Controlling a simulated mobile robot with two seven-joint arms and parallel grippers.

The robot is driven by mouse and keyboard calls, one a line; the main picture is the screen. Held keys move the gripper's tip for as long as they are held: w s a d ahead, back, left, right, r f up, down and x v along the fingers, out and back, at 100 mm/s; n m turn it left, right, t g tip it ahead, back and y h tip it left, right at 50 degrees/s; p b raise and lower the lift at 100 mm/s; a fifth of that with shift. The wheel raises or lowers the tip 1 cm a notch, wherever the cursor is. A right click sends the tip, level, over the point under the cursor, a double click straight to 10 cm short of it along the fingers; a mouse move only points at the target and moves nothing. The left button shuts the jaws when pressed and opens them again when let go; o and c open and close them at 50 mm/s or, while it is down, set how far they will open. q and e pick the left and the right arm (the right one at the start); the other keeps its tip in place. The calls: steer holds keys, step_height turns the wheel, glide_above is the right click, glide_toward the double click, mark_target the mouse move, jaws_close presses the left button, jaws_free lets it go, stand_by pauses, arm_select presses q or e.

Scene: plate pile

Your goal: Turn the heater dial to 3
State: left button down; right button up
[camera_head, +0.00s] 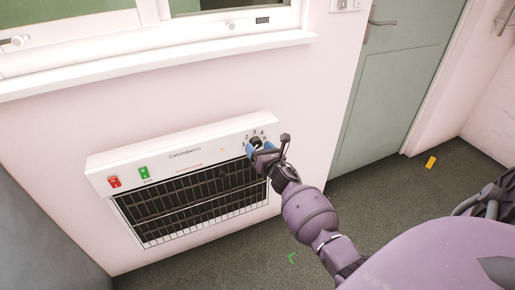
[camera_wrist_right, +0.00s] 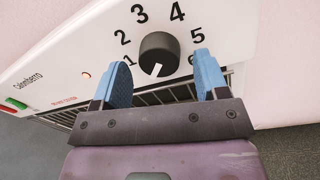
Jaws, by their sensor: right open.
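The heater (camera_head: 185,154) is a white wall unit with a dark grille. Its round dark dial (camera_wrist_right: 160,55) sits at the upper right end of the panel, with numbers 1 to 6 around it. The dial's white mark points down and slightly left in the right wrist view, toward the gap between 1 and 6, not at 3. My right gripper (camera_head: 258,150) is open at the dial in the head view. Its blue fingers (camera_wrist_right: 163,82) stand apart just below the dial, one on each side; the dial is not gripped. My left gripper is out of view.
A red switch (camera_head: 114,182) and a green switch (camera_head: 144,173) are at the panel's left end. A small orange light (camera_wrist_right: 86,74) glows on the panel. A window sill (camera_head: 160,62) runs above, and a grey-green door (camera_head: 390,90) stands to the right.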

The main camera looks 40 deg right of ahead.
steer(key=shift+w, duration=0.4)
steer(key=c, duration=0.9)
steer(key=shift+m, duration=0.3)
